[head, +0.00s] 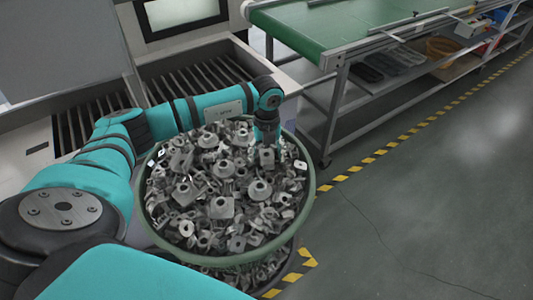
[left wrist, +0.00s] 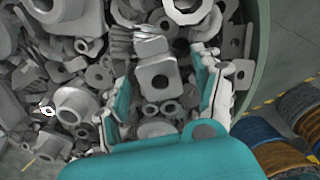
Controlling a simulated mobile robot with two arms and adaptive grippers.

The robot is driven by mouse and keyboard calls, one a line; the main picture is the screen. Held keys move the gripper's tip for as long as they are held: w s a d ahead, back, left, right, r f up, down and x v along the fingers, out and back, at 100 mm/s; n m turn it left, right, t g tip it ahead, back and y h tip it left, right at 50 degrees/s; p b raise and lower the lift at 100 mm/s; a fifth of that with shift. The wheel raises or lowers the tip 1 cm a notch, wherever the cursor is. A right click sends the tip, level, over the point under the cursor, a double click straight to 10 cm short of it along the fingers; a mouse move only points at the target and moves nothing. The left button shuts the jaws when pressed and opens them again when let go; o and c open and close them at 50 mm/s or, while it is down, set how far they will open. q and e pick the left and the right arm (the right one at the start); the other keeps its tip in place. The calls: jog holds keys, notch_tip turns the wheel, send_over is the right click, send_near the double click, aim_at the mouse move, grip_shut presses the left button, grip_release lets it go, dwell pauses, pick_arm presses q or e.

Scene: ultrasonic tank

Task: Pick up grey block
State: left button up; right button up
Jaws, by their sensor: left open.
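A grey block (head: 267,157) with a round hole lies on top of the heap of metal parts, near the right side of the basket. It shows larger in the left wrist view (left wrist: 159,80). My left gripper (head: 267,140) points down over the block. In the left wrist view, its two fingers (left wrist: 163,78) stand apart, one on each side of the block, with gaps between. The block's lower part is hidden among other parts. My right gripper is in neither view.
The round green-rimmed basket (head: 311,190) is full of loose grey parts, several close around the block. A green conveyor table (head: 330,28) stands behind at the right. A slatted machine bed (head: 190,80) is behind. The floor (head: 430,190) at right is clear.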

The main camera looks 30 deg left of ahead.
pick_arm(q)
jog(key=shift+f, duration=0.3)
jog(key=c, duration=1.3)
jog(key=shift+r, duration=0.1)
jog(key=shift+c, duration=0.2)
